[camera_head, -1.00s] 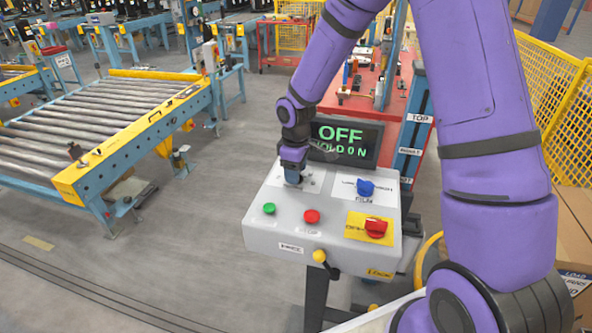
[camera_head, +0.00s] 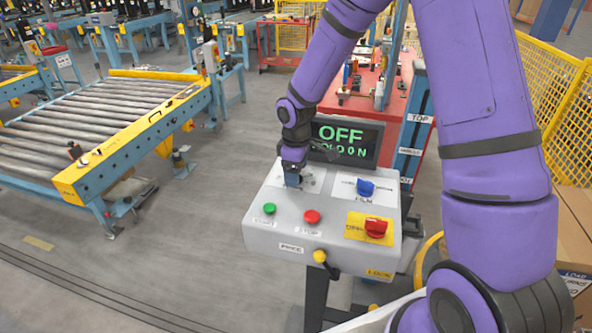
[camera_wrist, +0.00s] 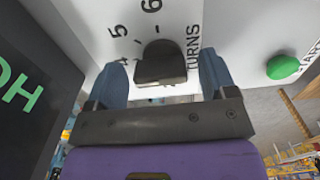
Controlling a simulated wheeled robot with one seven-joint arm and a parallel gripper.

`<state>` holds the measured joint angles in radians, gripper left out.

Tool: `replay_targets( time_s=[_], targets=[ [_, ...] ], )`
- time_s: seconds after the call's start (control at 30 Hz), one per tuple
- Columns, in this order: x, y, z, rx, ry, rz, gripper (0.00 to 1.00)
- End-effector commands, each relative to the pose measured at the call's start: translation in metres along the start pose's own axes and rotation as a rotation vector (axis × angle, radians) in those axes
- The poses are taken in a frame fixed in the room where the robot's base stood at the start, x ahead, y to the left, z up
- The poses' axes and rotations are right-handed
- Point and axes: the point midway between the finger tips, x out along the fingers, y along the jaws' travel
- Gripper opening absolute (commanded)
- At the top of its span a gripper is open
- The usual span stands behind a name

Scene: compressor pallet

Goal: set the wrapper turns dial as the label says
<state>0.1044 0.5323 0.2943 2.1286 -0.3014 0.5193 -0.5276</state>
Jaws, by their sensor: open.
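The control box (camera_head: 273,235) stands in front of me with its top panel facing up. The turns dial, a black knob (camera_wrist: 161,64), shows in the wrist view beside the word TURNS and the figures 5 and 6. My gripper (camera_wrist: 165,75) is open, with one blue-grey finger on each side of the knob; I cannot tell whether they touch it. In the head view my gripper (camera_head: 292,178) is over the panel's back left and hides the dial. The label giving the setting cannot be made out.
A display (camera_head: 345,140) reading OFF stands behind the panel. A blue knob (camera_head: 366,187), a red knob (camera_head: 376,227), a green button (camera_head: 269,208) and a red button (camera_head: 312,216) share the panel. A roller conveyor (camera_head: 110,115) is at left, a yellow fence (camera_head: 555,110) at right.

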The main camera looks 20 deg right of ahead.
Motion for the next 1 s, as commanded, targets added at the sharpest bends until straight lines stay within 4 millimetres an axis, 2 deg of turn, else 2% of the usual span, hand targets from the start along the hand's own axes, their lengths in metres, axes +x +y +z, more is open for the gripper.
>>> replay_targets(
  time_s=[0.13, 0.27, 0.5, 0.7, 0.83, 1.0],
  targets=[
    [-0.003, 0.0, 0.0, 0.0, 0.001, 0.001, 0.78],
    [-0.017, 0.001, -0.001, -0.001, 0.002, 0.003, 0.78],
    [-0.062, 0.001, -0.001, 0.001, 0.003, 0.004, 0.78],
    [-0.093, 0.001, 0.0, 0.001, 0.002, 0.002, 0.78],
    [-0.104, 0.0, 0.0, 0.0, 0.001, 0.002, 0.78],
    [-0.108, 0.0, 0.0, -0.001, 0.0, 0.0, 0.78]
  ],
)
